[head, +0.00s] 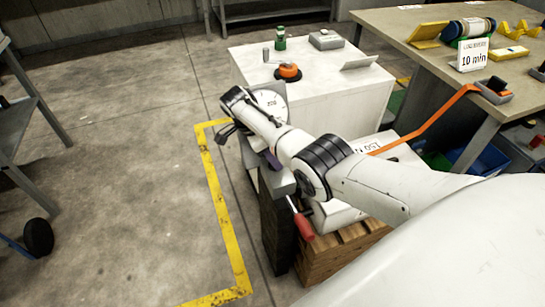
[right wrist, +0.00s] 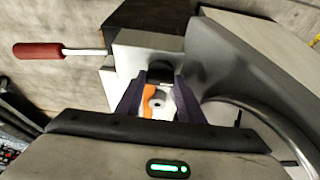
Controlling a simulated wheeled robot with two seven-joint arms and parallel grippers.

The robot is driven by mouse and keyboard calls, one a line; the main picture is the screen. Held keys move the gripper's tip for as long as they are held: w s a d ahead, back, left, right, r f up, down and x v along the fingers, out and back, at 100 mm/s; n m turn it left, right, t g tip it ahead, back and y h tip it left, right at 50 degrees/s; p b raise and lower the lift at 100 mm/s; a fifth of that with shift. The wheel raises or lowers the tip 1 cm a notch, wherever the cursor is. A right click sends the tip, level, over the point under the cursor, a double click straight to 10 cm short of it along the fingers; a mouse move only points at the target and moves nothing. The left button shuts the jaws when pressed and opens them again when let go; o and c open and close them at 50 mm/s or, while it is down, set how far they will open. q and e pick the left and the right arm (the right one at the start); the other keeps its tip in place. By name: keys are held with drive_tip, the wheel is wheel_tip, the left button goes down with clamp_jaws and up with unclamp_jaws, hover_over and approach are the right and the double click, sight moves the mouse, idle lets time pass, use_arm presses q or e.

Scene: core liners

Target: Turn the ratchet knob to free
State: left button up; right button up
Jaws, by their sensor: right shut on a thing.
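My right arm reaches in from the right in the head view, over a grey machine with a red-handled lever (head: 300,222). My right gripper (right wrist: 162,85) has its dark purple fingers on either side of a small white and orange part (right wrist: 150,101), which looks like the ratchet knob. The gripper is shut on it. In the head view, my arm hides the knob and most of the gripper. The lever (right wrist: 62,51) also shows at the left of the right wrist view, beside the dark block of the machine. My left gripper is not in view.
A round white dial (head: 270,101) stands just behind my wrist. A white cabinet (head: 340,95) behind holds an orange-rimmed item (head: 288,72) and a green item (head: 280,40). A workbench (head: 385,22) with a "10 min" sign (head: 473,55) stands right. Open floor lies left.

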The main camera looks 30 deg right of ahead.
drive_tip(key=shift+d, duration=0.1)
drive_tip(key=o, duration=1.1)
drive_tip(key=shift+r, duration=0.1)
drive_tip(key=shift+c, duration=0.2)
